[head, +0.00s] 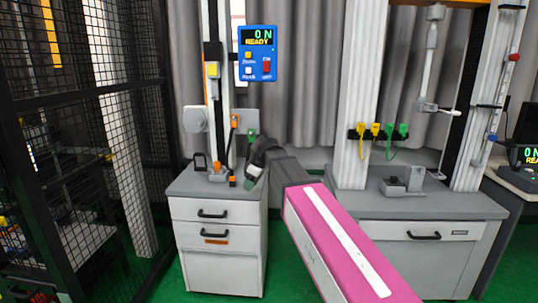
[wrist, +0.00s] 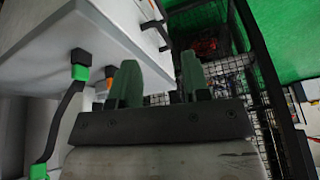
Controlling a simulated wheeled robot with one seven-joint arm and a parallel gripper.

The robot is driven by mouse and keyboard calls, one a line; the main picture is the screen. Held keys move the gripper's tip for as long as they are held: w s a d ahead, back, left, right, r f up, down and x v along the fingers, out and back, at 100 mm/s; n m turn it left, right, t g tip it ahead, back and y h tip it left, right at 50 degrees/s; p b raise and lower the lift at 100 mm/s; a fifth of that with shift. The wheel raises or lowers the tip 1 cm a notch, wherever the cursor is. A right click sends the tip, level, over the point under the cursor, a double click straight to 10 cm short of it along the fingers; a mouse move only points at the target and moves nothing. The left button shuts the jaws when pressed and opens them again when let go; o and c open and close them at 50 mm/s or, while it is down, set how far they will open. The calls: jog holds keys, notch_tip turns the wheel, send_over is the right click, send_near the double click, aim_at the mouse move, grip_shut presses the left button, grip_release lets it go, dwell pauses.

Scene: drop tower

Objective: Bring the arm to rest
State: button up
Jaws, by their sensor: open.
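My gripper (head: 254,170) is at the end of my pink and grey arm, in front of the right part of the small grey drawer cabinet (head: 217,210) in the head view. In the wrist view its two green fingers (wrist: 158,85) stand apart with nothing between them. The cabinet's light underside or side fills the upper left of the wrist view. The arm hides part of the space between the cabinet and the larger bench.
A blue display (head: 258,54) reading "0 N READY" hangs on the tower post. A black mesh fence (head: 75,130) stands at the left. A larger grey bench (head: 430,205) with white columns stands at the right. Green floor (head: 150,275) shows between fence and cabinet.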

jog(key=s+d+f+m+h, duration=0.2)
jog(key=s+d+f+m, duration=0.5)
jog(key=d+f, duration=0.6)
jog(key=s+d+f+m+h, duration=0.2)
jog(key=s+d+f+m, duration=0.5)
jog(key=s+d+f, duration=0.3)
jog(key=d+f, duration=0.3)
jog(key=shift+s+d+g, duration=0.2)
jog(key=shift+s+g, duration=0.15)
jog(key=shift+g, duration=0.05)
jog(key=shift+o, duration=0.3)
jog(key=shift+a, duration=0.15)
dwell(0.6)
